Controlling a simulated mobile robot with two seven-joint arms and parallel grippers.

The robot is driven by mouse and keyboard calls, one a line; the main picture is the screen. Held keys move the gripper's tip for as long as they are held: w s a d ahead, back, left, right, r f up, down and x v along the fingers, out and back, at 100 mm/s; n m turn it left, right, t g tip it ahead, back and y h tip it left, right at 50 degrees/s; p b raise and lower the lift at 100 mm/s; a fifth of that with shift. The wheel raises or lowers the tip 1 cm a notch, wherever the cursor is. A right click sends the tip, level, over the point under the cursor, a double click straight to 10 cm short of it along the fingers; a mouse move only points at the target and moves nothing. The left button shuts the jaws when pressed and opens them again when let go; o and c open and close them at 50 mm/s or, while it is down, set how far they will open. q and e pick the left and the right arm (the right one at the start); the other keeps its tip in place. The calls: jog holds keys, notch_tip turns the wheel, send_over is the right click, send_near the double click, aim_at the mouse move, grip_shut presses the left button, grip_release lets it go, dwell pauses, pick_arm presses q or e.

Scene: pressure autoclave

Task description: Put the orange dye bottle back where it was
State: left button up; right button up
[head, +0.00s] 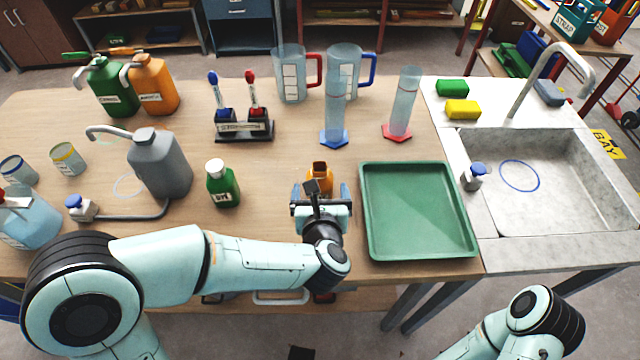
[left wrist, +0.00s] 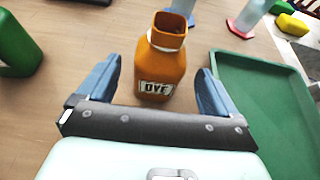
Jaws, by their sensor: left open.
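The orange dye bottle (head: 320,176) stands upright on the wooden table, just left of the green tray. In the left wrist view the orange dye bottle (left wrist: 165,62) shows an open square neck and a DYE label facing my gripper. My left gripper (head: 320,190) is open, reaching in from the near side. In the left wrist view the blue fingers of my left gripper (left wrist: 158,75) are on either side of the bottle, with gaps visible on both sides. My right gripper is not in view; only part of my right arm shows at the bottom right.
The green tray (head: 366,220) is empty, right of the bottle. A green dye bottle (head: 222,185) with a white cap stands to the left. A blue-footed cylinder (head: 336,115) and a red-footed cylinder (head: 402,105) stand behind. A grey jug (head: 160,165) is further left.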

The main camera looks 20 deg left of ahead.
pick_arm(q)
jog(key=v, duration=0.8)
jog(key=shift+s, duration=0.2)
jog(key=shift+d, duration=0.1)
